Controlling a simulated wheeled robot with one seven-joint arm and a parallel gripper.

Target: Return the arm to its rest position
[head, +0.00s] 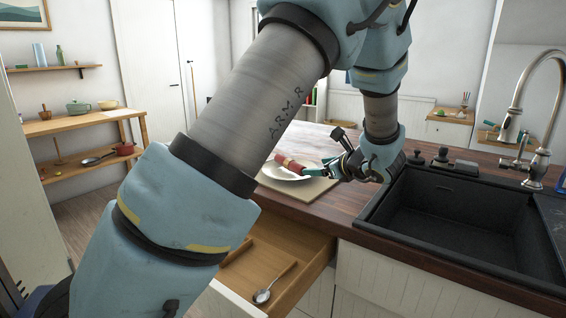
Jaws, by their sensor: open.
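My arm crosses the head view from the lower left, rises to the top, and comes down to the counter. My gripper (337,151) is at its end, open, beside the sink and just right of a white plate (268,172). A red item with a pale band (289,164) lies over the plate, close to the fingers. I cannot tell whether they touch it. My arm hides part of the plate.
The plate rests on a beige mat (312,190) on the wooden counter (318,212). A black sink (455,215) with a tall faucet (545,95) is at right. Below, an open drawer (290,262) holds a spoon (262,296). Shelves (75,122) stand at left.

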